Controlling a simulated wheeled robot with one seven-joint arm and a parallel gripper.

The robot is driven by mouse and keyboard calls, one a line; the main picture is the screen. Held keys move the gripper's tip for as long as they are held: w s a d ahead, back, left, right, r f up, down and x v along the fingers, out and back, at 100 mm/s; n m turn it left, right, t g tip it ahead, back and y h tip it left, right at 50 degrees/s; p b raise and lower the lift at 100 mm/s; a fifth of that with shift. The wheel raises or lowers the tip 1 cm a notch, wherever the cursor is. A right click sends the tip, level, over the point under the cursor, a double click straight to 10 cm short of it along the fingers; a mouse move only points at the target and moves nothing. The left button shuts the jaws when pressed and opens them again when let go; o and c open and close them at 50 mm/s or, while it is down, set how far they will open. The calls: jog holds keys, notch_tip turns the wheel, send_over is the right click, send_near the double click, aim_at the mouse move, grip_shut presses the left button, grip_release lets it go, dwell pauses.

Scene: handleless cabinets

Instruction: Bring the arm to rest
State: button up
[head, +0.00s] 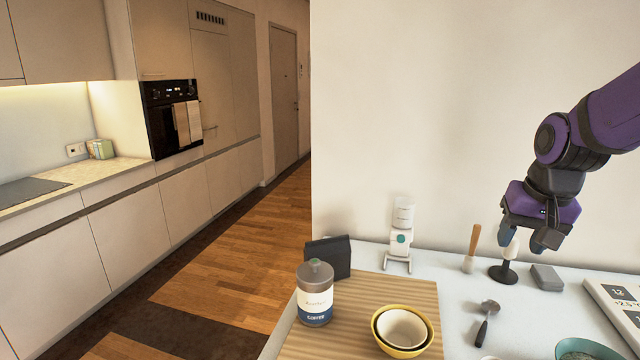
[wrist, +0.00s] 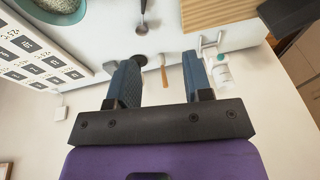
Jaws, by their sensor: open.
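My gripper (head: 523,238) hangs over the right part of the white counter, fingers pointing down, on my purple and black arm. Its two blue fingers are apart. In the wrist view the gripper (wrist: 160,64) shows nothing clasped between the fingers. A white-handled tool with a black round base (head: 503,273) stands on the counter beneath it. In the head view its handle overlaps the fingertips; I cannot tell whether they touch. In the wrist view a dark round base (wrist: 141,58) appears near the left finger's tip.
A brush with a wooden handle (head: 474,240), a grey block (head: 546,277) and a scoop (head: 487,318) are nearby. A wooden board (head: 362,290) holds a coffee canister (head: 315,293) and nested bowls (head: 403,328). A white and grey sign (head: 617,308) lies right. The wall is behind.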

jog(key=s+a+r+n+t, duration=0.1)
jog(key=s+r+n, duration=0.1)
jog(key=s, duration=0.6)
jog(key=s+a+r+n+t, duration=0.1)
jog(key=s+a+r, duration=0.1)
jog(key=s+r, duration=0.3)
jog(key=s, duration=0.3)
jog(key=shift+s+a+r+n, duration=0.2)
jog(key=shift+s+a+n, duration=0.1)
jog(key=shift+s+n, duration=0.1)
